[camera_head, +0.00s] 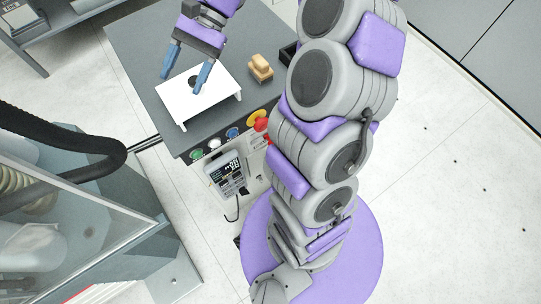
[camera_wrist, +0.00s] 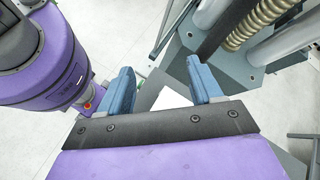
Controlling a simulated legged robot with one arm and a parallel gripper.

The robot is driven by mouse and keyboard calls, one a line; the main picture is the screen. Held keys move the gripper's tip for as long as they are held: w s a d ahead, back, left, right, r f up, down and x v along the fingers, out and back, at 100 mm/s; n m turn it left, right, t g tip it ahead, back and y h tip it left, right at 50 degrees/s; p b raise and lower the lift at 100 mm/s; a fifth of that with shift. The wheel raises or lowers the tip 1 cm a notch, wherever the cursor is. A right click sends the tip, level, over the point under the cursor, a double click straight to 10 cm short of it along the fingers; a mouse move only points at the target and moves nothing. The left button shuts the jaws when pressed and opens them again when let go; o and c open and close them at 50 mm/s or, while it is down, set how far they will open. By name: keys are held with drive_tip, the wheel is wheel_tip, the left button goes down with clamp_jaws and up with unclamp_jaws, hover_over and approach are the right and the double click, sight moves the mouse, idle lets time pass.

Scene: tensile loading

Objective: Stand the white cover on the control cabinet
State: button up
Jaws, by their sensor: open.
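In the wrist view a pale patch, apparently the cover (camera_wrist: 170,98), shows between the open fingers.
A wooden block piece (camera_head: 260,68) stands right of the cover, beside a dark tray (camera_head: 288,53). Coloured buttons (camera_head: 232,133) and a handheld meter (camera_head: 227,173) are on the cabinet's front. A clear-panelled machine (camera_head: 75,220) with a black hose stands at left.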

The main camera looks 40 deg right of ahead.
drive_tip(key=s+a+n+h, duration=0.3)
drive_tip(key=s+n+h, duration=0.2)
drive_tip(key=s, duration=0.9)
drive_tip(key=s+d+f+n+t+h, duration=0.1)
drive_tip(key=s+d+f+h, duration=0.1)
drive_tip(key=s, duration=0.3)
drive_tip(key=s+d+f+n+t+h, duration=0.1)
drive_tip(key=s+d+f+n+h, duration=0.1)
drive_tip(key=s+d, duration=0.3)
drive_tip(key=shift+s+d+f+n+h, duration=0.2)
drive_tip(key=shift+s+f+n+h, duration=0.1)
drive_tip(key=shift+s+f+h, duration=0.3)
drive_tip(key=shift+w, duration=0.15)
